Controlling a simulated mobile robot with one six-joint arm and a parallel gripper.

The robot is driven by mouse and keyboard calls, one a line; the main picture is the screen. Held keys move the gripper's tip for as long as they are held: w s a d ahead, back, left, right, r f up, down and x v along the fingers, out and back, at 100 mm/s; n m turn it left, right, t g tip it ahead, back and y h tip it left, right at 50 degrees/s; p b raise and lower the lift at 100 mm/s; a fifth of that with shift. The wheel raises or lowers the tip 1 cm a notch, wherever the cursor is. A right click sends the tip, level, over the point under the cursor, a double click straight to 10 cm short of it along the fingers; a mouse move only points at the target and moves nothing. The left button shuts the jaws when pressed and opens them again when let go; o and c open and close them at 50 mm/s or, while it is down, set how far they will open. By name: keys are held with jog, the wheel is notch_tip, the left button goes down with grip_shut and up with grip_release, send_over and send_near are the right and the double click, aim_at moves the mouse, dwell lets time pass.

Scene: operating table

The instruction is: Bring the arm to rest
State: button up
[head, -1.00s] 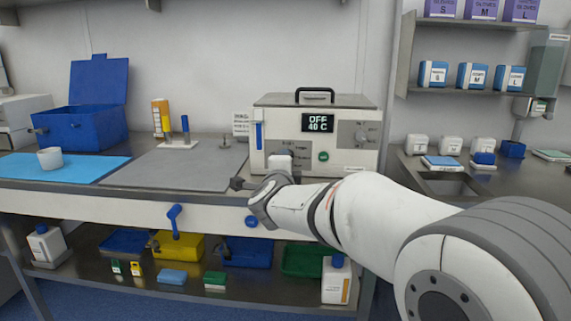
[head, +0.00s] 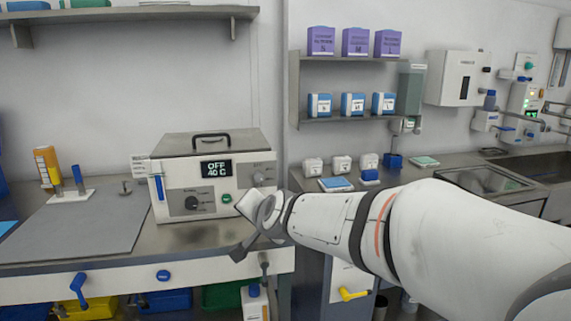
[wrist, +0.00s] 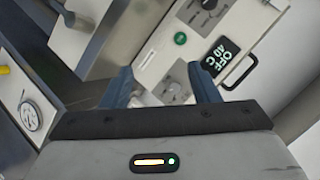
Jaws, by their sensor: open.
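My white arm reaches in from the right in the head view, with my gripper (head: 243,248) at its end, in front of the counter's right part. In the wrist view my gripper (wrist: 165,82) has its two blue-grey fingers spread apart with nothing between them. Beyond them is the white and grey bath unit (head: 212,175), whose display reads OFF 40 C. The unit also shows tilted in the wrist view (wrist: 160,55). In the head view the fingertips are partly hidden by the wrist.
White boxes (head: 341,163) stand on the right counter near my arm. Shelves above hold purple boxes (head: 355,42). The counter just right of the bath is bare.

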jog(key=s+d+n+g+h+p, duration=0.5)
jog(key=s+d+g+p, duration=0.3)
jog(key=s+d, duration=1.4)
jog(key=s+p, duration=0.2)
jog(key=p, duration=0.1)
jog(key=shift+s+d, duration=0.3)
jog(key=shift+d, duration=0.05)
jog(key=shift+c, duration=0.5)
